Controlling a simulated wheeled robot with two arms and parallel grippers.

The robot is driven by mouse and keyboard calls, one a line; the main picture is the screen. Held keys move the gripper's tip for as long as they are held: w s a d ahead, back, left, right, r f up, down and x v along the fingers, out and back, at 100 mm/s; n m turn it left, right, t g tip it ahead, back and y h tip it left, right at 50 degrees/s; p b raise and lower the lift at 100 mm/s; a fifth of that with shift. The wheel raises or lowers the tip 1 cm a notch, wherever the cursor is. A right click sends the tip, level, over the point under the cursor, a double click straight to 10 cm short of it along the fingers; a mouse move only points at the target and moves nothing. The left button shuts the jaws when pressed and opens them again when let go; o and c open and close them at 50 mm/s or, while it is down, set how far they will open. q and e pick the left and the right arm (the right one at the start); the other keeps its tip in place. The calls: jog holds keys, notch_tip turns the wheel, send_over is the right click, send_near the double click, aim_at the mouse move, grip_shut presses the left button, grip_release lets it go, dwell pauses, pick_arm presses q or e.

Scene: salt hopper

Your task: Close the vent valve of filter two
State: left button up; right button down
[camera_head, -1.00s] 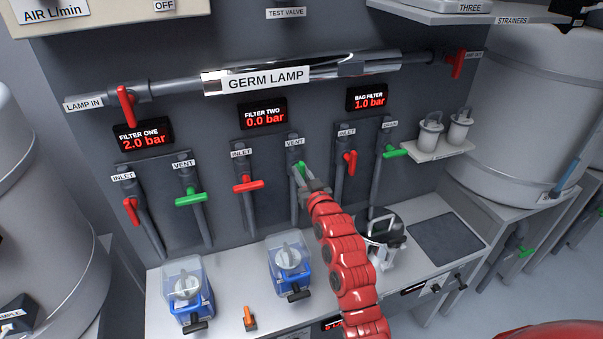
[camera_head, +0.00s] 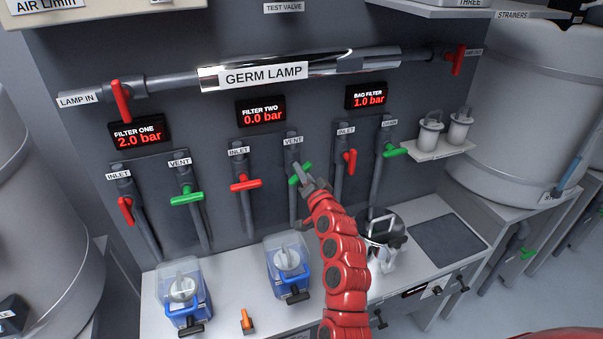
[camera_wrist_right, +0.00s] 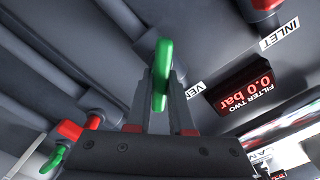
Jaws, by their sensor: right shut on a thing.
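The vent valve of filter two has a green handle (camera_head: 294,180) on the pipe under the VENT label, right of the red inlet handle (camera_head: 245,185). The green handle lies mostly across its pipe, slightly tilted, its right end higher. My right gripper (camera_head: 308,182) reaches it from below right and is shut on it. In the right wrist view the green handle (camera_wrist_right: 162,75) stands between the two fingers of the gripper (camera_wrist_right: 160,100). The filter two display (camera_head: 262,112) reads 0.0 bar. My left gripper is not in view.
Filter one's valves, with a green vent handle (camera_head: 187,198), are on the left. The bag filter's red inlet handle (camera_head: 350,161) and green drain handle (camera_head: 395,152) are close on the right. Blue-based housings (camera_head: 287,263) and a metal pot stand on the bench below.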

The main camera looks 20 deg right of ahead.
jog(key=m, duration=0.3)
jog(key=shift+d+f+m, duration=0.1)
jog(key=shift+d+m, duration=0.05)
jog(key=shift+m, duration=0.25)
jog(key=shift+f+m+p, duration=0.15)
jog(key=shift+m+p, duration=0.4)
jog(key=shift+m, duration=1.65)
jog(key=c, duration=0.8)
grip_release()
jog(key=shift+s, duration=0.15)
